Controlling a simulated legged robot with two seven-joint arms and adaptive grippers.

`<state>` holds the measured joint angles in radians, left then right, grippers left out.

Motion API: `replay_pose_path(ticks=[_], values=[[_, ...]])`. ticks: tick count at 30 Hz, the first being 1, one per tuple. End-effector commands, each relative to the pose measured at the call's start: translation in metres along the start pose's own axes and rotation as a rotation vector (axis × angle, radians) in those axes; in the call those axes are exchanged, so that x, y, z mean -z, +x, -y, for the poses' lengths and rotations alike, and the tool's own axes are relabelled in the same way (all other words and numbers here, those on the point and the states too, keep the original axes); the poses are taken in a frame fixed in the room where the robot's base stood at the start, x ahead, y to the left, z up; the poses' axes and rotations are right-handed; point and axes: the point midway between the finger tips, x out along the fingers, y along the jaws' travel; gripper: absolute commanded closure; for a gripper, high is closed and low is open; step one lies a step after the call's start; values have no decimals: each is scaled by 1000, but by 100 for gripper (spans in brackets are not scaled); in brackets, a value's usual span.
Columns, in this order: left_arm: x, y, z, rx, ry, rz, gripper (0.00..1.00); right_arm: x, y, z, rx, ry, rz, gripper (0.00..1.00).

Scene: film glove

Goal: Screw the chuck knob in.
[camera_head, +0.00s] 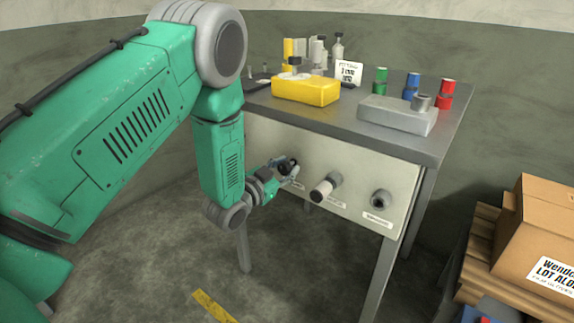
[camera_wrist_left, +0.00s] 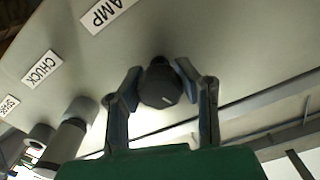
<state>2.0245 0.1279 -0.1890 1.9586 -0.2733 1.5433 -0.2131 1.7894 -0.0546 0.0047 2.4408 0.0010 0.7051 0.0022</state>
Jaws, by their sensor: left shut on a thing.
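My left gripper (camera_head: 285,172) is at the front panel (camera_head: 262,138) of the bench, at the leftmost of its fittings. In the left wrist view, its two fingers (camera_wrist_left: 161,92) are shut around a black knob (camera_wrist_left: 160,86) with a small pale mark on its face. The knob also shows between the fingers in the head view (camera_head: 287,164). The nearest label reads "AMP", its start cut off. A pale-ended cylindrical knob (camera_head: 323,190) sticks out to the right; the label reading CHUCK (camera_wrist_left: 42,67) is beside it. How deep the black knob sits is hidden. My right gripper is not in view.
A dark round fitting (camera_head: 380,199) is at the panel's right. On the bench top stand a yellow block (camera_head: 305,91), a grey block (camera_head: 397,115) and several coloured cylinders. Cardboard boxes (camera_head: 536,230) on pallets are at the right. The floor before the bench is free.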

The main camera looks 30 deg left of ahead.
Motion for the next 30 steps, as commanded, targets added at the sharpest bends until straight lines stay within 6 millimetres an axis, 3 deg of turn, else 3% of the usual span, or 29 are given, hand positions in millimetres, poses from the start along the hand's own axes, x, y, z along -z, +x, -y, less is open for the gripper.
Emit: replay_pose_path(ticks=[12,30], values=[[-1,-1,-1,-3,272,4,100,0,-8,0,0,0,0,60],[-3,-2,-2,-4,349,7,100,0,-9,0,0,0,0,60]])
